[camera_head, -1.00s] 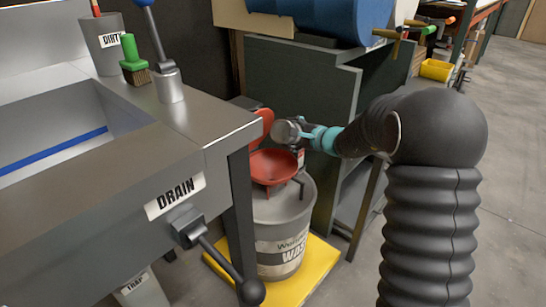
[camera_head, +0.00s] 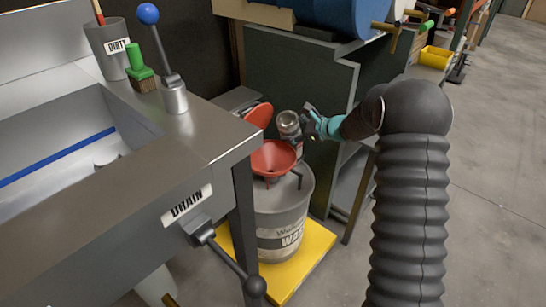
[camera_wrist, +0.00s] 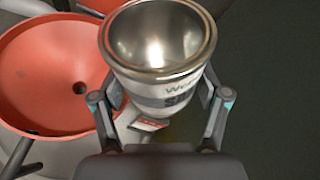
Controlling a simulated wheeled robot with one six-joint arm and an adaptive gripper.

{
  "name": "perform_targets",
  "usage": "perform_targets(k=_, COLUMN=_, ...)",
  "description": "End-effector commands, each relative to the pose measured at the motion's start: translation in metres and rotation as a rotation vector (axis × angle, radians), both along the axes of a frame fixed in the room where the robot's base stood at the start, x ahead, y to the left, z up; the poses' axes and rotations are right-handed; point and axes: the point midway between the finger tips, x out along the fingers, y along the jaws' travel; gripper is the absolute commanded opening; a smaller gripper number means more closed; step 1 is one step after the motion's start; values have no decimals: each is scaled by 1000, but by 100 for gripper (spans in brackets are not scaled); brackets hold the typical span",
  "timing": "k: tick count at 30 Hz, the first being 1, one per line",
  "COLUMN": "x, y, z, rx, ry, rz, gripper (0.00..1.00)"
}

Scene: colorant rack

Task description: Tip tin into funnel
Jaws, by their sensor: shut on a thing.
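The tin (camera_head: 289,124) is a small metal can with a pale printed label, held near the right side of the funnel's rim in the head view. In the wrist view the tin (camera_wrist: 157,88) has its round open mouth toward the camera, and the inside shows bare shiny metal. My gripper (camera_head: 309,128) is shut on it, with one finger on each side in the wrist view (camera_wrist: 160,100). The red funnel (camera_head: 272,159) sits on top of a grey waste drum, its red lid (camera_head: 259,116) standing open behind. The funnel (camera_wrist: 45,72) lies left of the tin in the wrist view, with a dark drain hole.
The waste drum (camera_head: 279,228) stands on a yellow platform (camera_head: 318,247). A metal sink bench (camera_head: 205,140) with a drain lever (camera_head: 228,265) is at left. A dark green rack (camera_head: 300,75) with a blue drum stands behind. Open floor lies at right.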

Motion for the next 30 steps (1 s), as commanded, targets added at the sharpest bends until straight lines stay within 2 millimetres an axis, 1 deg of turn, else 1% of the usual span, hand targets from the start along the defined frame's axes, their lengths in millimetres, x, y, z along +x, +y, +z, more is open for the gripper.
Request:
perform_targets(k=1, x=3, y=-2, z=-2, rx=14, ry=26, rz=0, gripper=29)
perform_targets(k=12, x=10, y=-6, z=37, rx=98, ry=168, rz=0, gripper=29)
perform_targets(k=21, x=15, y=-8, z=54, rx=166, ry=284, rz=0, gripper=29)
perform_targets(k=26, x=16, y=-8, z=58, rx=184, ry=316, rz=0, gripper=29)
perform_targets(k=30, x=17, y=-9, z=67, rx=189, ry=324, rz=0, gripper=29)
